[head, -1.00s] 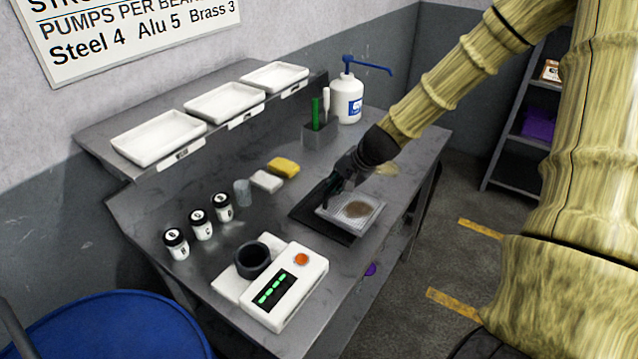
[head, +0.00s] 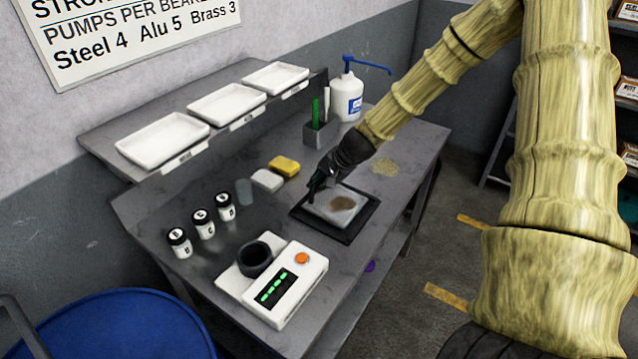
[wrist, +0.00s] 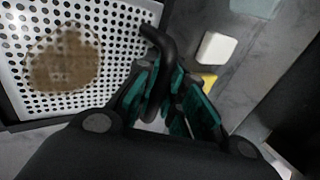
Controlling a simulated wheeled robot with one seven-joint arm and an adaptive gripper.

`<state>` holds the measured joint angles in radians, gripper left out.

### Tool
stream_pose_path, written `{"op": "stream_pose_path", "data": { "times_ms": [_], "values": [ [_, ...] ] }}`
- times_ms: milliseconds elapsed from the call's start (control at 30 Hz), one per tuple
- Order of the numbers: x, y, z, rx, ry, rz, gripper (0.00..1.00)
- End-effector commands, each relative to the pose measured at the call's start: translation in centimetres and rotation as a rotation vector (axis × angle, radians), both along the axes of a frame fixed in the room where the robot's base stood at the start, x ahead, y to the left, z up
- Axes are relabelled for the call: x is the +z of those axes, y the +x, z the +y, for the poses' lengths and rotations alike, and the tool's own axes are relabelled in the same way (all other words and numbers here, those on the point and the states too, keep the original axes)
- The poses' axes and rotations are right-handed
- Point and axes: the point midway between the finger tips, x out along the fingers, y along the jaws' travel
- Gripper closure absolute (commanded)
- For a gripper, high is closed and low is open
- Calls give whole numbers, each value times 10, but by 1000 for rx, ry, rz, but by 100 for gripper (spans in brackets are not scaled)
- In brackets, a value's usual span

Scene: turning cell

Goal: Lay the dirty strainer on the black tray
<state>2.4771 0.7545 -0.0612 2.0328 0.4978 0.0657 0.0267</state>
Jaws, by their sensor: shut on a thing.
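The dirty strainer (head: 333,207) is a pale perforated square plate with a brown stain on it. It is over the black tray (head: 352,235), within the tray's outline in the head view; I cannot tell whether it rests on it. In the wrist view the strainer (wrist: 100,22) fills the upper left, with the brown patch in its middle and a dark tray edge (wrist: 12,112) beside it. My gripper (head: 318,184) is at the strainer's left side, shut on its black hooked handle (wrist: 160,65) between teal finger pads.
A yellow sponge (head: 284,165) and a white block (head: 267,180) lie behind the tray. A scale (head: 290,290) with a dark cup (head: 255,259) stands in front. A pump bottle (head: 347,98) and a pen holder (head: 318,133) stand at the back. A tan smear (head: 386,166) marks the bench to the right.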

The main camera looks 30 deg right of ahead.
Motion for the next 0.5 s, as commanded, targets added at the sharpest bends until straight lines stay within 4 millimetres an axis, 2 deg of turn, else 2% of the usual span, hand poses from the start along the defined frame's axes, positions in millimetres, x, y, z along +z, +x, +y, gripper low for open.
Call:
{"op": "stream_pose_path", "data": {
  "times_ms": [167, 367, 400, 500],
  "values": [
    [-10, 0, 0, -1, 1, 0, 100],
    [-12, 0, 0, -1, -1, 0, 100],
    [-12, 0, 0, -1, -1, 1, 81],
    [-12, 0, 0, -1, -1, 1, 67]
  ]
}}
